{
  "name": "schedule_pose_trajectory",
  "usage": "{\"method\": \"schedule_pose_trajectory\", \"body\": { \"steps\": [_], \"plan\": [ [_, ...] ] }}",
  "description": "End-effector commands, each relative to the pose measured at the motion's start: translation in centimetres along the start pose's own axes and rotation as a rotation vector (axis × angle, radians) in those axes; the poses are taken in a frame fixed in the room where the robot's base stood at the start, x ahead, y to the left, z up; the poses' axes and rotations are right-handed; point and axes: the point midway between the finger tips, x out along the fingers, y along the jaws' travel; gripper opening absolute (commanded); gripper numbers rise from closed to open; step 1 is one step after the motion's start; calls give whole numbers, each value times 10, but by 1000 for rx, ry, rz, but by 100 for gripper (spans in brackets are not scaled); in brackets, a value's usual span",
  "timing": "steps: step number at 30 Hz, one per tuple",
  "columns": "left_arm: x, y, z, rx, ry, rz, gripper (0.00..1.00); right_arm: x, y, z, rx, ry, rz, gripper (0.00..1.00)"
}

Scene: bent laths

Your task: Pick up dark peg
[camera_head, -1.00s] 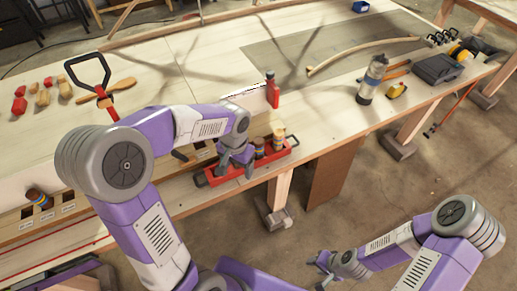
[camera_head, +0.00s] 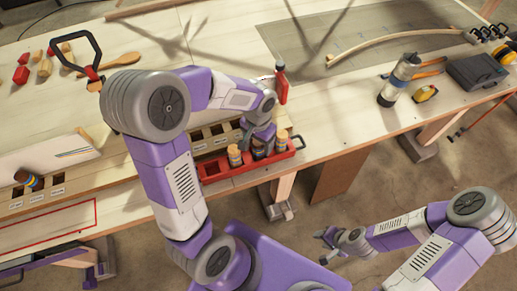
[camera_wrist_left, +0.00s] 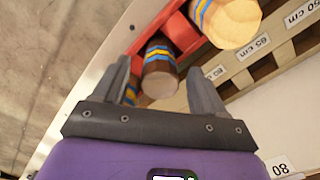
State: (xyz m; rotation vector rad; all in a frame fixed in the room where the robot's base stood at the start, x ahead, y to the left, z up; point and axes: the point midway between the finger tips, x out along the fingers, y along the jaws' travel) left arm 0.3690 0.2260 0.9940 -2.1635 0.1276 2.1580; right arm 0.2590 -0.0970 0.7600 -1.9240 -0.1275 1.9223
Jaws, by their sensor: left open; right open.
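The dark peg (camera_wrist_left: 160,68), dark brown with blue and yellow bands, stands in a red tray (camera_wrist_left: 184,32) at the bench's front edge. My left gripper (camera_wrist_left: 162,82) is open in the left wrist view, a finger on each side of this peg; contact cannot be told. In the head view my left gripper (camera_head: 256,146) hangs over the tray's middle and partly hides the dark peg (camera_head: 258,153). Lighter pegs stand left (camera_head: 234,155) and right (camera_head: 282,141) of it. My right gripper (camera_head: 326,243) is open and empty, low in front of the bench.
A slotted rack (camera_head: 60,190) with length labels runs behind the tray; another banded peg (camera_head: 27,179) is in it at left. A bent lath (camera_head: 400,36) lies farther back.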

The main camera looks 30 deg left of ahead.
Motion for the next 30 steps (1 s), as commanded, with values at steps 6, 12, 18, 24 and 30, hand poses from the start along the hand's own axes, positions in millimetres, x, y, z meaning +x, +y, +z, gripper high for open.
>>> {"method": "schedule_pose_trajectory", "body": {
  "steps": [6, 12, 18, 24, 30],
  "plan": [
    [25, 0, 0, -1, -2, 0, 72, 5, 2, -1, 0, 2, 0, 43],
    [26, 0, 0, -1, 0, 0, 72, 5, 2, -1, 0, 1, 0, 43],
    [25, 0, 0, -1, 0, 0, 47, 5, 2, -1, 0, 1, 0, 43],
    [25, 0, 0, -1, 0, 0, 16, 5, 2, -1, 0, 1, 0, 43],
    [25, 0, 0, -1, 1, 0, 10, 5, 2, -1, 0, 2, 0, 43]
  ]
}}
